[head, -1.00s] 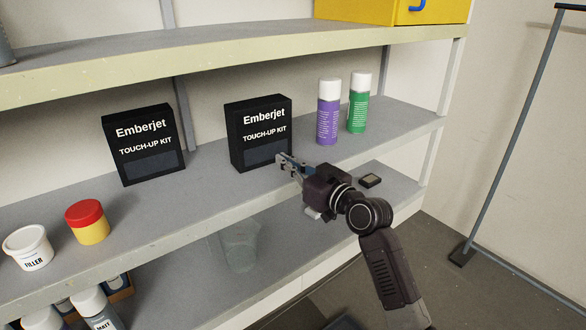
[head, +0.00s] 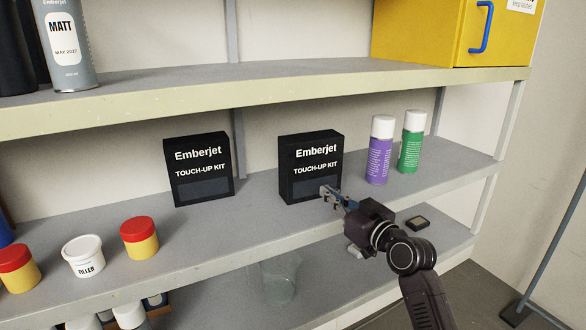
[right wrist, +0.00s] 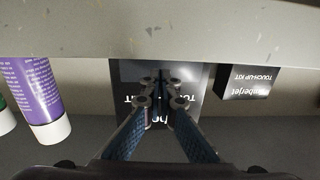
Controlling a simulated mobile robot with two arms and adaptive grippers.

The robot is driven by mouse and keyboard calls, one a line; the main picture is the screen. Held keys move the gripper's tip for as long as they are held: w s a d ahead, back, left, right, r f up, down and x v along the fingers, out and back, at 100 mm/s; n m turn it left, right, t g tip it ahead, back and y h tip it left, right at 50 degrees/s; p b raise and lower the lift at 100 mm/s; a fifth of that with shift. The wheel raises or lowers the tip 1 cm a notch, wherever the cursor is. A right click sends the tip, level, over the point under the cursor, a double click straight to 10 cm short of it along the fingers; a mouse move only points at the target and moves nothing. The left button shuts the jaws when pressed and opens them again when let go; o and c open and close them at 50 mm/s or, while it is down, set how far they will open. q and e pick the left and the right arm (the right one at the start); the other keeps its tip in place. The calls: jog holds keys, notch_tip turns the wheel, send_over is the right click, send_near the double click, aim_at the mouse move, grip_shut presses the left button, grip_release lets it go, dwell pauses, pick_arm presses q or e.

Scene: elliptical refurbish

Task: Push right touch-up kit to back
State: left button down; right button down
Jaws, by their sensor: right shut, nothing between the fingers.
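The right touch-up kit (head: 311,158) is a black box with white lettering, upright on the middle shelf. My right gripper (head: 325,190) is shut and empty, its fingertips at the lower right of that box's front face. In the right wrist view the shut fingertips (right wrist: 160,78) overlap the front of the same box (right wrist: 190,82); I cannot tell whether they touch it. The left touch-up kit (head: 199,172) stands upright on the same shelf, apart from the right one. It also shows in the right wrist view (right wrist: 248,83). My left gripper is not in view.
Purple (head: 380,150) and green (head: 411,142) spray cans stand right of the right kit. Red-lidded pots (head: 140,238) and a white filler tub (head: 84,257) are at front left. The upper shelf's edge (head: 300,91) overhangs. A small dark item (head: 418,223) lies below.

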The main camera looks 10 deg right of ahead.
aim_at(317, 185)
jog(key=shift+b+x, duration=0.45)
jog(key=shift+x, duration=0.95)
jog(key=shift+w+a, duration=0.1)
jog(key=shift+w, duration=0.2)
jog(key=shift+w+a, duration=0.15)
jog(key=shift+w, duration=0.2)
jog(key=shift+w+b, duration=0.15)
jog(key=shift+b, duration=0.15)
jog(key=shift+w+a, duration=0.15)
jog(key=shift+w, duration=0.05)
jog(key=shift+b+x, duration=0.9)
jog(key=shift+x, duration=0.65)
jog(key=shift+r, duration=0.1)
jog(key=shift+r, duration=0.1)
